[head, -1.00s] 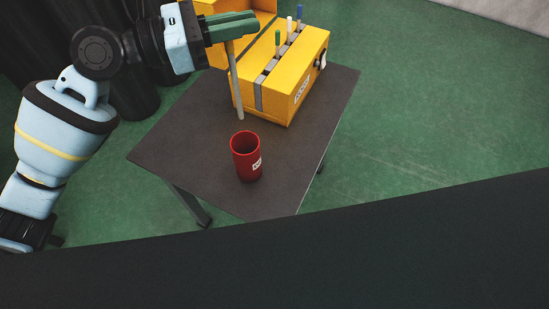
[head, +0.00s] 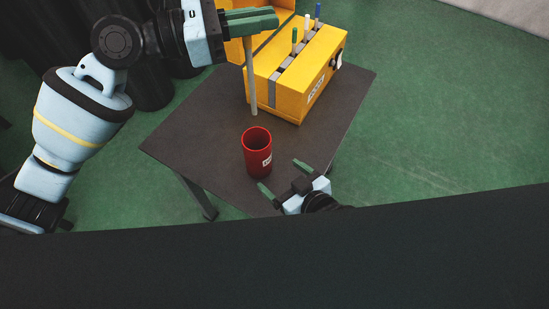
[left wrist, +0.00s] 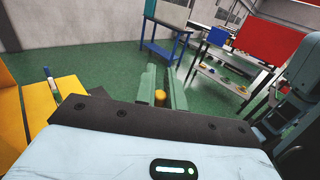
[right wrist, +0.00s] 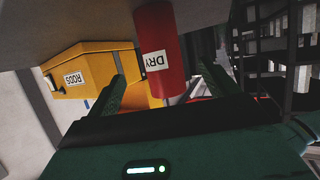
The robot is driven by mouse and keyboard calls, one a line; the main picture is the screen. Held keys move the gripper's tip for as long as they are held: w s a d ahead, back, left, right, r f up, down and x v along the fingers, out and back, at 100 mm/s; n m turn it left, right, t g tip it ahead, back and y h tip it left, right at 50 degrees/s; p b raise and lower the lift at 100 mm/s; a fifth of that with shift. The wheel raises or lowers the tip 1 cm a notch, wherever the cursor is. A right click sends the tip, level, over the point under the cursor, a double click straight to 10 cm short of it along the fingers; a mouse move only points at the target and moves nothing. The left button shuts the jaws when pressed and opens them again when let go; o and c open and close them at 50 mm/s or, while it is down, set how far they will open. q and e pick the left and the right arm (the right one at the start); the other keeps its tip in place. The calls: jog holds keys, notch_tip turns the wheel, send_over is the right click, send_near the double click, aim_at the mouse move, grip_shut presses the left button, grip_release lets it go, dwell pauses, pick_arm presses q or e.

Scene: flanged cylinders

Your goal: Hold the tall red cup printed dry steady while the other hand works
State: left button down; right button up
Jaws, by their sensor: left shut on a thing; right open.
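The tall red cup (head: 257,155) stands upright on the dark table (head: 195,135), its open mouth up. Its white label reads DRY in the right wrist view, where the cup (right wrist: 170,35) lies between the fingers. My right gripper (head: 278,174) is open beside the cup, fingers pointing towards it, at the table's near edge. I see no contact with the cup. My left gripper (head: 276,18) is shut on a grey rod (head: 251,80), which hangs down behind the cup. A yellow end of the rod (left wrist: 160,97) shows between the fingers in the left wrist view.
A yellow box (head: 295,85) labelled RODS, with green, white and blue-topped rods in its slot, stands on the far part of the table. Another yellow box part (head: 238,50) is behind the rod. The table's left side is clear.

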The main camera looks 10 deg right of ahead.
jog(key=x, duration=1.1)
jog(key=shift+w+a, duration=0.15)
jog(key=shift+w, duration=0.1)
jog(key=shift+c, duration=0.5)
jog(key=c, duration=1.2)
jog(key=shift+o, duration=0.2)
pick_arm(q)
send_over(251, 75)
jog(key=w+d, duration=0.1)
jog(key=d, duration=0.1)
jog(key=shift+a+f, duration=0.15)
jog(key=shift+f, duration=0.9)
jog(key=shift+a+f, duration=0.1)
jog(key=shift+f, duration=0.9)
jog(key=shift+f, duration=1.45)
pick_arm(e)
jog(key=shift+f, duration=0.1)
